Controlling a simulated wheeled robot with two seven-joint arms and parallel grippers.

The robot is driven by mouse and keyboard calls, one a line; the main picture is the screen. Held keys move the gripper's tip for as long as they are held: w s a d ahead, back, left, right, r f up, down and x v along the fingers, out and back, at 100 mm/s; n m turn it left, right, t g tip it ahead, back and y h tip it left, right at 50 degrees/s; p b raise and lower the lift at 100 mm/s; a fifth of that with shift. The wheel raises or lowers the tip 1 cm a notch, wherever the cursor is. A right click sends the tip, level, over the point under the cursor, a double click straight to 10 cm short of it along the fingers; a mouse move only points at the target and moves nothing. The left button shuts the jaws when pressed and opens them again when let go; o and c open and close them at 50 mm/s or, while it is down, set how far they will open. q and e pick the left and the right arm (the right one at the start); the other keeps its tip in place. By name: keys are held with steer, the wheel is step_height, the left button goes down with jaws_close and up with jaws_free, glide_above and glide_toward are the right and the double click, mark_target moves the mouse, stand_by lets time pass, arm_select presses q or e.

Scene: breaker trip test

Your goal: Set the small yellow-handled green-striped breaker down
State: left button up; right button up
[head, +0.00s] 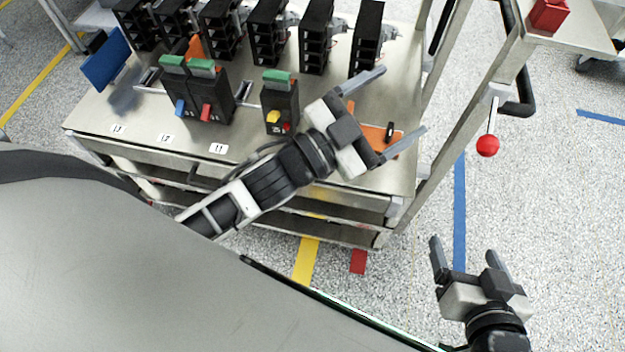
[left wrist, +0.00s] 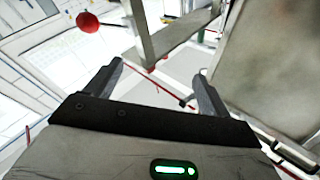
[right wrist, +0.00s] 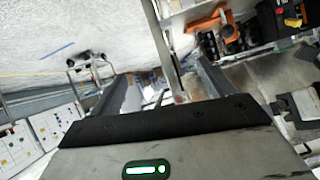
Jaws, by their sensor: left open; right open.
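The yellow-handled breaker (head: 282,98), black with a green top stripe, stands upright on the metal cart top (head: 235,133), right of two other green-striped breakers. A small red part shows by its yellow handle. My left gripper (head: 400,102) is open and empty, to the right of this breaker and apart from it, over the cart's right end. An orange fixture (head: 378,136) with a black knob lies partly hidden below that gripper. My right gripper (head: 464,247) is open and empty in front of the cart's right side, above the floor.
A blue-handled breaker (head: 175,88) and a red-handled breaker (head: 212,92) stand at the left. Several black racks (head: 268,32) line the back. A blue panel (head: 106,60) stands at the far left. A red ball-ended lever (head: 487,145) sticks out at the right.

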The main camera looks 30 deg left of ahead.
arm_select(q)
steer(key=s+a+f+n+g+y, duration=0.2)
steer(key=s+a+f+n+y, duration=0.1)
steer(key=f, duration=0.4)
steer(key=s+a+f+n+g+y, duration=0.3)
steer(key=s+f+n+y, duration=0.1)
steer(key=s+f+n, duration=0.2)
steer(key=shift+s+a+f+g, duration=0.3)
steer(key=shift+s+a+f, duration=0.1)
steer(key=shift+f, duration=0.1)
steer(key=r+p, duration=0.1)
steer(key=p, duration=0.1)
steer(key=r+p, duration=0.1)
steer(key=p, duration=0.4)
steer(key=shift+a+r+g+y, duration=0.3)
steer(key=shift+r+g, duration=0.1)
arm_select(e)
steer(key=r, duration=0.1)
steer(key=r+g, duration=0.1)
steer(key=shift+s+d+r+h, duration=0.15)
steer(key=shift+d+r+h, duration=0.15)
arm_select(q)
steer(key=shift+c, duration=0.3)
arm_select(e)
steer(key=shift+c, duration=0.2)
